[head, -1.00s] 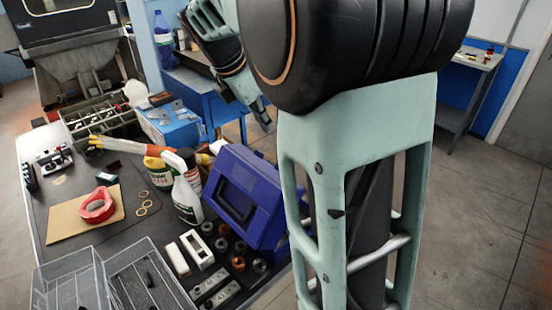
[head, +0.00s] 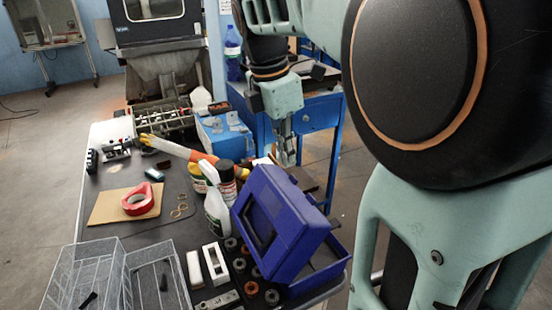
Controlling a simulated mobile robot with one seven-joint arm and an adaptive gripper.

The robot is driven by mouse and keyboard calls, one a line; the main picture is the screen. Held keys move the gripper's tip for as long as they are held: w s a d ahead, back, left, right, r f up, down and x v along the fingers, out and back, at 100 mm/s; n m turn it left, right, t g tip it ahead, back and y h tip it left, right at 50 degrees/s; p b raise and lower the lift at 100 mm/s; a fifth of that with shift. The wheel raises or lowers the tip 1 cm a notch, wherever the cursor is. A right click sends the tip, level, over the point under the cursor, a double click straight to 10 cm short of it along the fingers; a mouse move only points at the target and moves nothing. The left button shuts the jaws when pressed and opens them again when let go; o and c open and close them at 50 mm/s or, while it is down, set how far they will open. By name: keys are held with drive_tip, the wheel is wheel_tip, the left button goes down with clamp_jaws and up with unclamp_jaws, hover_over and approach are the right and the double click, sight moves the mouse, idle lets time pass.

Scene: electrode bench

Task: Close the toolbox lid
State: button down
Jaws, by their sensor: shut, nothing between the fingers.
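The blue toolbox stands near the right edge of the dark bench in the head view. Its lid (head: 291,207) is raised and tilted, with a dark handle recess facing me. Part of the open base (head: 336,250) shows at the lid's right; the rest is hidden behind the lid. My gripper (head: 287,160) is above and behind the toolbox, pointing down. Its fingers are shut and empty, and it looks apart from the lid.
A white spray bottle (head: 215,205) and other bottles stand left of the toolbox. Several metal rings and blocks lie in front of it. Wire baskets (head: 90,275) fill the near left. Red tape (head: 138,200) lies on cardboard. A blue cabinet (head: 320,115) stands behind.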

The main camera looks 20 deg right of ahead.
hover_over(307, 201)
drive_tip(key=a, duration=0.4)
drive_tip(key=f, duration=1)
drive_tip(key=shift+s+d+f+b, duration=0.1)
drive_tip(key=shift+s+b, duration=0.25)
drive_tip(key=shift+w+d+f, duration=0.1)
drive_tip(key=shift+d+f, duration=0.2)
drive_tip(key=shift+d, duration=0.25)
drive_tip(key=shift+w+d+f, duration=0.1)
drive_tip(key=shift+d+f, duration=0.15)
drive_tip(key=shift+d, duration=0.3)
drive_tip(key=shift+w+d+f, duration=0.1)
drive_tip(key=shift+d+f, duration=0.2)
drive_tip(key=shift+d, duration=0.15)
